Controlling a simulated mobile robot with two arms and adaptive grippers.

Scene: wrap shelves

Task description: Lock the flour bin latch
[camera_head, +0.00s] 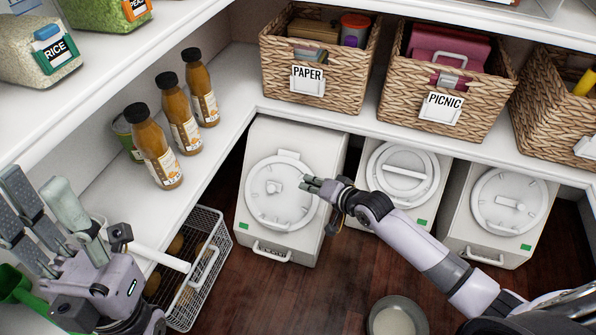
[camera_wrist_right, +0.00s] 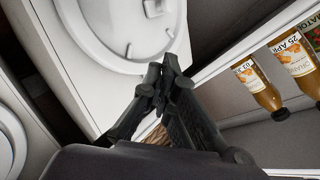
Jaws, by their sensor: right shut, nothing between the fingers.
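Three white bins with round lids stand on the floor under the shelf; no flour label is readable. The left bin (camera_head: 255,222) has a round lid (camera_head: 280,212) with a small central knob (camera_head: 276,187). My right gripper (camera_head: 306,184) is shut and empty at the right side of this lid. In the right wrist view its fingertips (camera_wrist_right: 168,66) meet near the rim of a white lid (camera_wrist_right: 105,22), with part of a knob (camera_wrist_right: 155,8) at the top. I cannot tell whether they touch. My left gripper (camera_head: 42,205) is open at the lower left, away from the bins.
The middle bin (camera_head: 401,172) and right bin (camera_head: 508,203) have bar handles on their lids. Baskets marked PAPER (camera_head: 308,81) and PICNIC (camera_head: 443,108) sit above. Sauce bottles (camera_head: 156,150) line the left shelf. A wire basket (camera_head: 205,262) and grey bowl (camera_head: 396,316) stand below.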

